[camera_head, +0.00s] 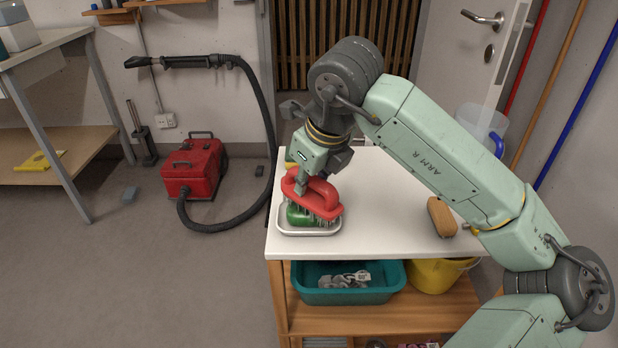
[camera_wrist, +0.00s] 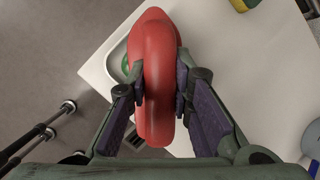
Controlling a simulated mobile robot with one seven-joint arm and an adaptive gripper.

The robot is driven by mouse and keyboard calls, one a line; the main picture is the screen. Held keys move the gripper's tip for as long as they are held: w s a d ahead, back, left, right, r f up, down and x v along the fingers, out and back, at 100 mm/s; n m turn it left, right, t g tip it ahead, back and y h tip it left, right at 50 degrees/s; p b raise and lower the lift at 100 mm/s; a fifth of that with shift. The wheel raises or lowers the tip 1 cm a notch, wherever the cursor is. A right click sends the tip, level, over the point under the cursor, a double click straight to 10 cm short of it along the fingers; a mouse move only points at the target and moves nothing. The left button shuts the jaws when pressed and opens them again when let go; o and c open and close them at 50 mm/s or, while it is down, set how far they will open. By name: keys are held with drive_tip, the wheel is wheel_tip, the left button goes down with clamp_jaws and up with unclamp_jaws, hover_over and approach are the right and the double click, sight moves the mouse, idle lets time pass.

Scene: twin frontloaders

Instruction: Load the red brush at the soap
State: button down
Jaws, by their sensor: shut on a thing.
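The red brush (camera_head: 318,196) is over the green soap (camera_head: 298,215), bristles down, near the front left of the white table. The bristles appear to meet the soap, but I cannot tell how firmly. The soap sits in a pale metal dish (camera_head: 310,231). My gripper (camera_head: 302,184) is shut on the brush's handle from above. In the wrist view the red brush (camera_wrist: 158,80) lies between the two fingers of my gripper (camera_wrist: 160,95) and hides most of the dish; a bit of green soap (camera_wrist: 125,65) shows at its left.
A wooden brush (camera_head: 441,217) lies on the white table (camera_head: 385,215) at the right, with clear surface between. A teal tub (camera_head: 347,292) and yellow bucket (camera_head: 437,276) stand on the shelf below.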

drive_tip(key=shift+r+p, duration=1.85)
drive_tip(key=shift+r, duration=1.65)
